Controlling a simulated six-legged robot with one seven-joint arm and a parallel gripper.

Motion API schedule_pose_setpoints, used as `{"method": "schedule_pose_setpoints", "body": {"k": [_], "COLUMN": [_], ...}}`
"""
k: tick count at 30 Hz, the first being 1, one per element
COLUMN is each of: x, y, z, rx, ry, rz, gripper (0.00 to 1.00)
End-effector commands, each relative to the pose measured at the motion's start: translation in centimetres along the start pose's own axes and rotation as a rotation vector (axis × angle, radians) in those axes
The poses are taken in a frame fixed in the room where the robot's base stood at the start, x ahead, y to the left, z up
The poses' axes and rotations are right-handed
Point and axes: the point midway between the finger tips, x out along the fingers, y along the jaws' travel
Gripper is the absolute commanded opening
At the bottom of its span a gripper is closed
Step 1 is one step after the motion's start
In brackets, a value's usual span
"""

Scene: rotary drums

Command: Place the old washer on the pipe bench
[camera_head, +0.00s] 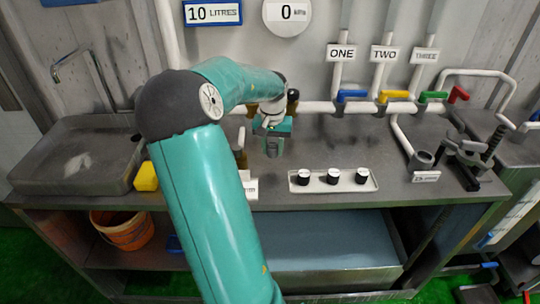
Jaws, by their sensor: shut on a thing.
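The pipe bench (350,146) is a grey metal worktop with white pipes along its back, in the head view. My gripper (272,143) is at the end of my teal arm, low over the back middle of the bench top. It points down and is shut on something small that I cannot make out. I cannot tell whether that thing touches the bench. No washer can be clearly picked out, as the gripper and arm cover that area.
A white tray (333,187) with three black-and-white round pieces lies at the bench front. A clamp (470,158) stands at right. Coloured valve handles (393,96) line the pipe. A sink (80,160) and yellow sponge (146,177) are at left.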

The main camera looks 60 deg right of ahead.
Motion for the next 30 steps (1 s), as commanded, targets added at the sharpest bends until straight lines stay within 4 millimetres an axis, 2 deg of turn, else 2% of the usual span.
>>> {"method": "schedule_pose_setpoints", "body": {"k": [5, 12, 23, 24, 27, 30], "x": [1.2, 4.2, 4.5, 4.5, 4.5, 4.5], "y": [-0.9, -0.9, -0.9, -0.9, -0.9, -0.9], "z": [-0.7, -0.7, -0.7, -0.7, -0.7, -0.7], "rx": [-0.001, 0.0, 0.001, 0.001, 0.0, 0.0], "ry": [-0.001, 0.0, 0.0, 0.001, 0.001, 0.001], "rz": [0.001, 0.0, 0.0, 0.0, 0.0, 0.0], "gripper": [0.08, 0.08, 0.08, 0.39, 0.55, 0.55]}}
